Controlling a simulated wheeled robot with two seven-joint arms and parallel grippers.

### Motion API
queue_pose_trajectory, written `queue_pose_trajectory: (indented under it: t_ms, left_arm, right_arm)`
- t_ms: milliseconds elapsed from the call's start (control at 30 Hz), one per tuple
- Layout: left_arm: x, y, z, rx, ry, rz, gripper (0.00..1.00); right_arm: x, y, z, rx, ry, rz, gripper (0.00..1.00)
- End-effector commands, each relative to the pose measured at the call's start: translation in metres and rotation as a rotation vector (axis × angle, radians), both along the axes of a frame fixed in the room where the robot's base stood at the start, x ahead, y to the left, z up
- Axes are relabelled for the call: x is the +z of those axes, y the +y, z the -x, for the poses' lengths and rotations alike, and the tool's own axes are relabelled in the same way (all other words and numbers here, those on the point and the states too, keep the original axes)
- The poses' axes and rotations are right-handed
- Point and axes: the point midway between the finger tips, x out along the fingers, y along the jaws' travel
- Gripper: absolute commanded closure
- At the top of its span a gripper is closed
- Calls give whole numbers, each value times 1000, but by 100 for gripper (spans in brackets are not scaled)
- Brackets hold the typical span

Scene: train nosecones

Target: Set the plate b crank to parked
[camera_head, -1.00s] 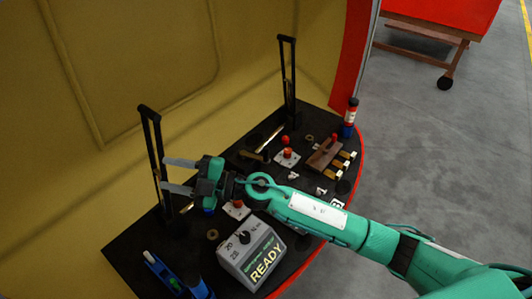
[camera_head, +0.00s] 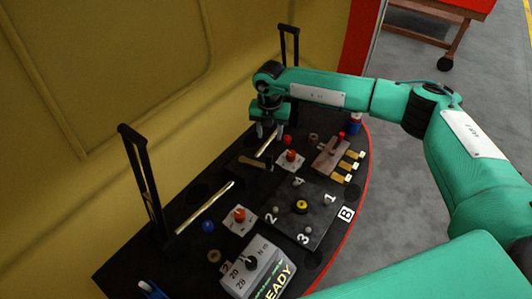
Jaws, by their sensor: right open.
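My right gripper (camera_head: 270,137) points down over the far part of the dark console (camera_head: 190,262), its two fingers apart and empty. Just below it are a pale metal rod (camera_head: 267,145) and a brass-coloured bar (camera_head: 251,162) with a dark upright piece at its end; I cannot tell whether a finger touches either. A dark square plate (camera_head: 315,228) with numbers and a yellow centre (camera_head: 301,206) lies nearer, beside a white B label (camera_head: 346,213). Which part is the plate b crank, and its setting, I cannot tell. My left gripper is out of view.
Two black upright frames (camera_head: 146,185) (camera_head: 290,45) stand along the yellow wall. White plates with red knobs (camera_head: 239,216) (camera_head: 290,156), a brown block (camera_head: 330,156) and a grey READY box (camera_head: 256,268) crowd the console. A red-topped bottle (camera_head: 355,122) stands at the far right.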

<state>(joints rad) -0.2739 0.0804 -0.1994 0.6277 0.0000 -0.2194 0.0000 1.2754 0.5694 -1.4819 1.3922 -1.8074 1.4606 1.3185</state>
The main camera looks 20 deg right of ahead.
Motion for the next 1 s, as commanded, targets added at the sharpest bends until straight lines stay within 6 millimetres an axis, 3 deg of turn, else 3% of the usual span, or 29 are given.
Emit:
queue_pose_trajectory:
  t_ms: [200, 300, 600, 800, 1000]
  left_arm:
    - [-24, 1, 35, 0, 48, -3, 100]
    - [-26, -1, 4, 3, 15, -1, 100]
    - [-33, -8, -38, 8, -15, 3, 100]
    - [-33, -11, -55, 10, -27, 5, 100]
    - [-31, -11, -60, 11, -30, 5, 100]
  right_arm:
    - [-39, 1, 1, 3, 1, -2, 57]
    - [-60, 1, 1, 4, 2, -3, 57]
    - [-111, 2, 1, 4, 1, -5, 57]
    - [-130, 2, 1, 4, 1, -5, 57]
    - [-134, 2, 1, 4, 0, -6, 57]
